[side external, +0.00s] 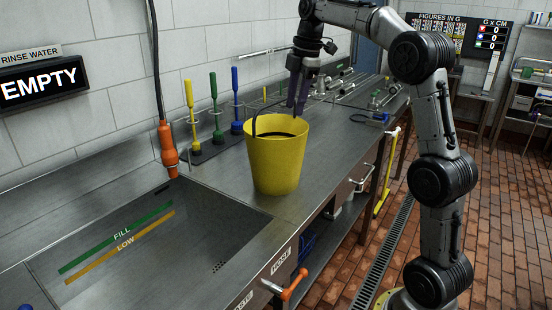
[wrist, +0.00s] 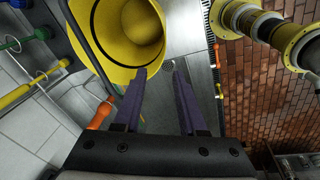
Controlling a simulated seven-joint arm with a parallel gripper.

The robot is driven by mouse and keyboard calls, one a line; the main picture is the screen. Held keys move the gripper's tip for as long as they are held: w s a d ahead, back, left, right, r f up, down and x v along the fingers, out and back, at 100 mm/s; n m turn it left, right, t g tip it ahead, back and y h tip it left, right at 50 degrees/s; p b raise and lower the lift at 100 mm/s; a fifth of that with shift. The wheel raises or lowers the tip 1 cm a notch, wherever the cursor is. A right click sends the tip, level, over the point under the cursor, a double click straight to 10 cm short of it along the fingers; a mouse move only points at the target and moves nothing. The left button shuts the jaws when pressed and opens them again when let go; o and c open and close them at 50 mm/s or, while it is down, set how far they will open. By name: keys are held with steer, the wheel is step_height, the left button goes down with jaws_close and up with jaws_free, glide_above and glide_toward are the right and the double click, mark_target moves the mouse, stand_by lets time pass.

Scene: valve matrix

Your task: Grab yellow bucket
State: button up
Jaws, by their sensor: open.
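The yellow bucket (side external: 276,160) stands upright on the steel counter beside the sink. A dark curved handle (side external: 262,115) rises over its rim. My gripper (side external: 296,108) is just above the bucket's far rim, with its fingers pointing down. In the wrist view the bucket (wrist: 118,75) fills the top left, and its open inside shows. The two purple fingers of my gripper (wrist: 160,72) are spread apart with nothing between them. The left fingertip appears close to the bucket's rim; I cannot tell if it touches.
The sink (side external: 150,240) lies left of the bucket. An orange hose nozzle (side external: 167,150) hangs above it. A rack of yellow, green and blue brushes (side external: 214,105) stands behind the bucket. Metal pipes (side external: 350,88) lie further along the counter. An orange-handled valve (side external: 290,286) sticks out in front.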

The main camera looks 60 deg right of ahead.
mark_target(290, 147)
steer(key=f, duration=0.4)
steer(key=w+f, duration=0.1)
steer(key=f, duration=0.9)
steer(key=shift+w+d, duration=0.3)
steer(key=shift+w, duration=0.1)
steer(key=shift+c, duration=0.3)
jaws_close()
steer(key=shift+r, duration=0.1)
stand_by(0.4)
